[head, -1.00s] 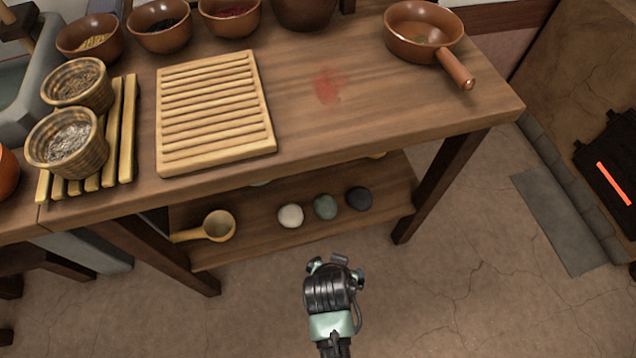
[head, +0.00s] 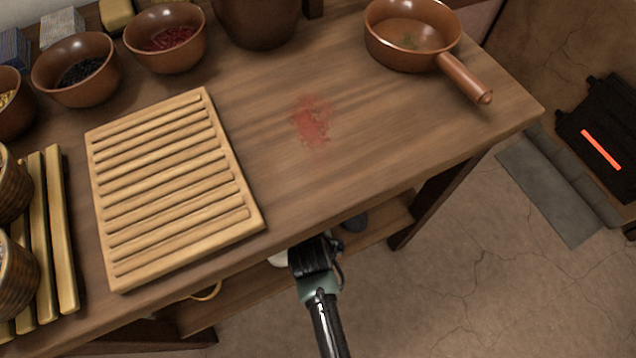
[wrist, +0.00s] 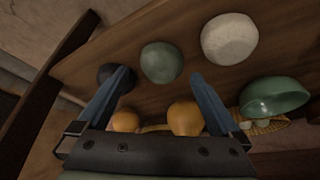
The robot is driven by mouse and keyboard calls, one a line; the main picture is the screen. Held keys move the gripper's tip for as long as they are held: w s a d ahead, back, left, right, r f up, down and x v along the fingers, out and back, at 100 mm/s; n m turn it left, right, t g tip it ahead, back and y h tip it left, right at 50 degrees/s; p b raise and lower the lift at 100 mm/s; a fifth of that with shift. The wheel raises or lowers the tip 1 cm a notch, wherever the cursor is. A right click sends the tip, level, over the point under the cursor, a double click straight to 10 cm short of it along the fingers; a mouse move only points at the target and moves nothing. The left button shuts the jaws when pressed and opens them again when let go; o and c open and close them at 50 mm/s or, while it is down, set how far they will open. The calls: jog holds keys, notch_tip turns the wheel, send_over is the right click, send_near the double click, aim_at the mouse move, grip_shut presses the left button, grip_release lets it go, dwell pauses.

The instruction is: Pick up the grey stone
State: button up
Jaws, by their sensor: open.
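Three rounded stones lie in a row on the lower shelf (head: 250,300). The middle, grey-green stone (wrist: 161,62) is the nearest match to the grey stone. It shows in the wrist view ahead of the gap between my fingertips, and the head view hides it behind my gripper. A dark stone (wrist: 112,73) is partly behind the left finger; it also shows in the head view (head: 355,222). A whitish stone (wrist: 230,38) is on the other side, mostly hidden in the head view. My gripper (wrist: 160,75) is open and empty, at the shelf's front in the head view (head: 312,255).
The tabletop (head: 380,130) overhangs the shelf. A table leg (wrist: 60,80) stands at the left. A slatted board (head: 170,185) lies on the table.

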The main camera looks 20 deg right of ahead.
jog(key=b+x, duration=0.4)
jog(key=x, duration=0.1)
jog(key=shift+w+f, duration=0.2)
jog(key=shift+w, duration=0.15)
jog(key=shift+c, duration=0.3)
jog(key=shift+r, duration=0.1)
jog(key=c, duration=1.5)
